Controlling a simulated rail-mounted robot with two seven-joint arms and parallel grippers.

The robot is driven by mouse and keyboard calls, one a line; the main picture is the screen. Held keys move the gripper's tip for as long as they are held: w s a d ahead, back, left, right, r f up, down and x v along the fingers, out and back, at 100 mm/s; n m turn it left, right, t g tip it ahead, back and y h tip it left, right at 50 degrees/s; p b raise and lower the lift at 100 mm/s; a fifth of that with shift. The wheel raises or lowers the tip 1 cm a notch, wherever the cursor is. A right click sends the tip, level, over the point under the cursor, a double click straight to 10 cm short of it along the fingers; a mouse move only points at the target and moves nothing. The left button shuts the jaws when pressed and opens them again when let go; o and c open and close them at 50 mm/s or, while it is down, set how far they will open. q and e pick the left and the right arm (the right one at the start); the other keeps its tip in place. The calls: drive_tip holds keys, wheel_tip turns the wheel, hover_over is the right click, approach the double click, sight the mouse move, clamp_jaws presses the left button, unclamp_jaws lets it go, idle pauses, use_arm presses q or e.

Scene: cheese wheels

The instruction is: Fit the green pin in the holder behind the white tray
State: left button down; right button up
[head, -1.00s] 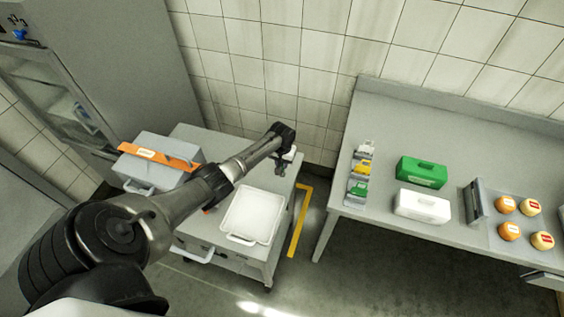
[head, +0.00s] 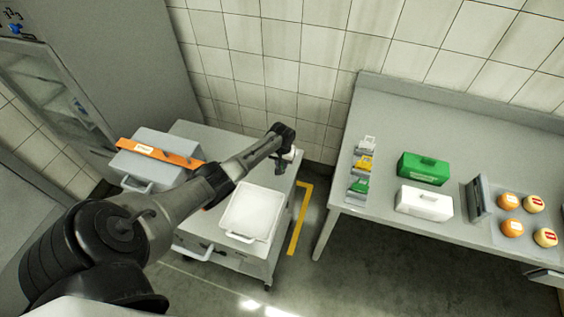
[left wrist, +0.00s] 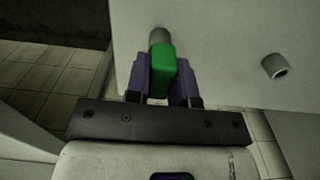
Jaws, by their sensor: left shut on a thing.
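The green pin (left wrist: 161,70) is between the fingers of my left gripper (left wrist: 164,82), which is shut on it. A short grey tube (left wrist: 159,35) shows right at the pin's far end. I cannot tell whether the pin is in it or only in front of it. A second grey tube (left wrist: 275,66), with an open end, stands apart to the right. In the head view my left gripper (head: 283,165) is at the back right of the cart, behind the white tray (head: 251,212). The pin and tubes are hard to make out there. My right gripper is out of view.
The grey cart (head: 205,130) also carries a grey box (head: 150,160) with an orange bar (head: 160,152). The bench (head: 385,115) at right holds a green box (head: 423,168), a white box (head: 424,204), small coloured items and several cheese wheels. A floor gap separates cart and bench.

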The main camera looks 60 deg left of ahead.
use_arm(q)
drive_tip(key=shift+f, duration=0.15)
drive_tip(key=c, duration=0.9)
unclamp_jaws()
drive_tip(key=shift+r, duration=0.2)
drive_tip(key=shift+r, duration=0.3)
wheel_tip(320, 180, up, 13)
drive_tip(key=p, duration=0.3)
